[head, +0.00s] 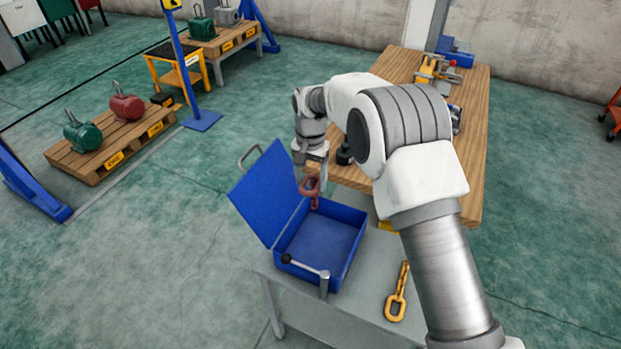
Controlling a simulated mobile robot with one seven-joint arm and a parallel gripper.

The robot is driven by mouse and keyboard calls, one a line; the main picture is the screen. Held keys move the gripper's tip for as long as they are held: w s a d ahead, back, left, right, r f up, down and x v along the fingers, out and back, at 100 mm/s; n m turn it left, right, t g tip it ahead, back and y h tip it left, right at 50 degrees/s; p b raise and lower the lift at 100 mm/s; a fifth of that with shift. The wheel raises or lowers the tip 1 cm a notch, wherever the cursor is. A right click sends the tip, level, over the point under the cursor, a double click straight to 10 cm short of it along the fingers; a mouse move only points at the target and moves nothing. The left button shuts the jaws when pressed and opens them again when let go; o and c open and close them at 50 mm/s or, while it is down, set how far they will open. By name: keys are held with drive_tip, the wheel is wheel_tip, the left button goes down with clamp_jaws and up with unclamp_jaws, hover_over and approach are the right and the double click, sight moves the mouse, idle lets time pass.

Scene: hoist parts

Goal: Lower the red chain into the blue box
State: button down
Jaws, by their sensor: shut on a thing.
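The blue box (350,262) stands on a grey table with its lid (265,192) tilted open to the left. Its visible floor is bare. My gripper (312,172) is above the far part of the box, near the lid, pointing down. It is shut on the red chain (311,190), which hangs from it toward the far inner side of the box. I cannot tell whether the chain's lower end touches the box.
A yellow chain (397,295) lies on the grey table (360,320) right of the box. A black-knobbed lever (305,267) stands at the box's front edge. A wooden table (470,150) with tools is behind my arm. Pallets with green and red hoists are far left.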

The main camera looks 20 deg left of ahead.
idle(0.4)
wheel_tip(320, 180, down, 18)
drive_tip(key=b, duration=1.1)
drive_tip(key=shift+r, duration=0.25)
idle(1.1)
unclamp_jaws()
wheel_tip(320, 180, up, 18)
drive_tip(key=shift+f+p, duration=0.25)
drive_tip(key=shift+p, duration=0.1)
idle(0.8)
